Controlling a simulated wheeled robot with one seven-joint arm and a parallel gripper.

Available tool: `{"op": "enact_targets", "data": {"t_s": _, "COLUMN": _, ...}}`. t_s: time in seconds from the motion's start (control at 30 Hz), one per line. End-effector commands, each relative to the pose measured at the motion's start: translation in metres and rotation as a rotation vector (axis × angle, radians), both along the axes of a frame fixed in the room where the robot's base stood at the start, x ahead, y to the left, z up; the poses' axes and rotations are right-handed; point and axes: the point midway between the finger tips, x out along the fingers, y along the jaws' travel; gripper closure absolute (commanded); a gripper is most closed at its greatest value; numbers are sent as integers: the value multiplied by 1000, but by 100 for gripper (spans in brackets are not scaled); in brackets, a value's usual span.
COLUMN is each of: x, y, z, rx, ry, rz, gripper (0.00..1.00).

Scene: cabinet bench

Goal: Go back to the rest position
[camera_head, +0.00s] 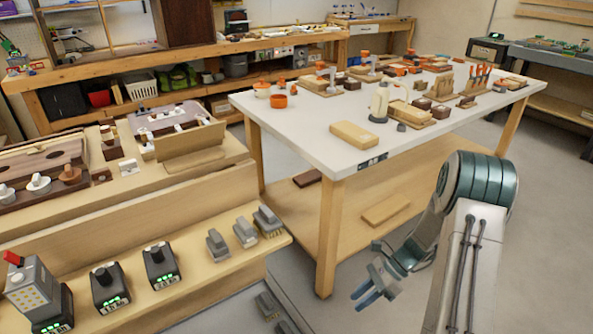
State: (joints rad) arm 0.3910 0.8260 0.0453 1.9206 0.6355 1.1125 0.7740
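My gripper (374,283) hangs low at the lower right, at the end of my folded arm. It is in front of the white-topped table (300,132), over the floor and apart from the table. Two finger shapes show with a gap between them, and I see nothing held. The arm curves down from the right, beside a light grey link with dark rods. No rest position is marked in view.
A wooden bench (215,285) at the left holds black devices (160,265) and grey blocks (246,231). The white table carries wooden blocks (354,134), orange cups and tools. Its front leg (329,235) stands left of my gripper. Floor is clear at right.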

Motion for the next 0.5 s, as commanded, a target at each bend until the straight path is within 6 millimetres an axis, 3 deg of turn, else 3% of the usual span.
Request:
{"op": "enact_targets", "data": {"t_s": 0.03, "x": -1, "y": 2, "z": 35, "rx": -24, "ry": -52, "rz": 55, "gripper": 71}}
{"op": "enact_targets", "data": {"t_s": 0.1, "x": -5, "y": 5, "z": 67, "rx": -54, "ry": -119, "rz": 134, "gripper": 71}}
{"op": "enact_targets", "data": {"t_s": 0.5, "x": -44, "y": 18, "z": 236, "rx": -219, "ry": -484, "rz": 597, "gripper": 71}}
